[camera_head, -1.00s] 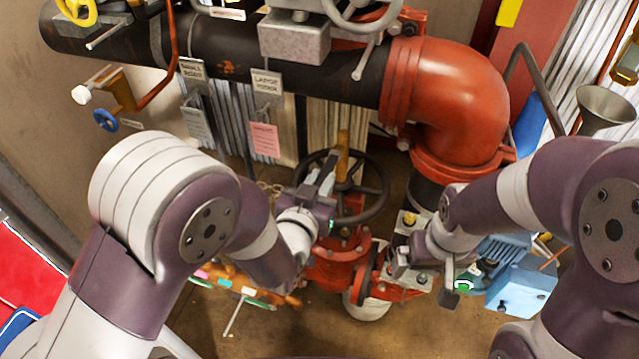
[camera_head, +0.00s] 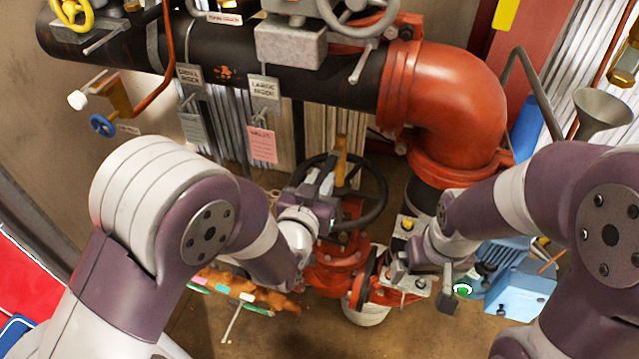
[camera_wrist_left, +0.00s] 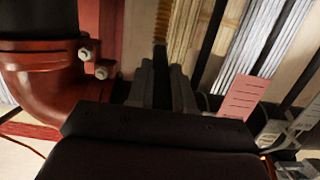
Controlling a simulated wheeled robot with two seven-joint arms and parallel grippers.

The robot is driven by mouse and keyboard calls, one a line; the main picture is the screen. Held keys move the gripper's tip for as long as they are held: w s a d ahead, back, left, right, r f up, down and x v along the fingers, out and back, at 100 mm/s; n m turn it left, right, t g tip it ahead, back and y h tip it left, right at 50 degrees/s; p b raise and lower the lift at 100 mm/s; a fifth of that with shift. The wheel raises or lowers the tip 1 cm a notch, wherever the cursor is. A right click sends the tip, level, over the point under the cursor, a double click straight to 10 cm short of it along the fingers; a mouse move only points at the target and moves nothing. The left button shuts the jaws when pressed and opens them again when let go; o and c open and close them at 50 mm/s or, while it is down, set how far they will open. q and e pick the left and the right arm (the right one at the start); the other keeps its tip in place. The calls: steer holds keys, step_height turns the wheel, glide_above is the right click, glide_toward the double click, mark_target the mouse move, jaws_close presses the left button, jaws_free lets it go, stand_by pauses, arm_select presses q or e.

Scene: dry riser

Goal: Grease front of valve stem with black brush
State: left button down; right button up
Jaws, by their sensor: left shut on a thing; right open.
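The red valve (camera_head: 336,262) stands low in the middle of the head view, with a dark handwheel (camera_head: 383,190) above it. Its brass-coloured stem (camera_head: 341,150) rises through the wheel. The threaded stem also shows in the left wrist view (camera_wrist_left: 161,22), beyond my fingers. My left gripper (camera_head: 328,168) is over the wheel, close beside the stem. It is shut on a thin dark thing, apparently the black brush (camera_wrist_left: 160,85), mostly hidden between the fingers. I cannot tell whether its bristles touch the stem. My right gripper (camera_head: 402,268) is open, low beside the valve's right flange.
A black pipe (camera_head: 300,75) and red elbow (camera_head: 450,95) run behind and above the valve. Tags, including a pink one (camera_head: 262,145), hang from the pipe. A blue box (camera_head: 522,285) and a grey funnel (camera_head: 602,108) are at right. Bare floor shows in front.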

arm_select(q)
steer(key=shift+f+b, duration=1.3)
steer(key=shift+f, duration=0.05)
steer(key=shift+w+f+b, duration=0.1)
steer(key=shift+f+b, duration=1.2)
steer(key=shift+f, duration=0.05)
steer(key=shift+f+b, duration=1.25)
steer(key=shift+f, duration=0.1)
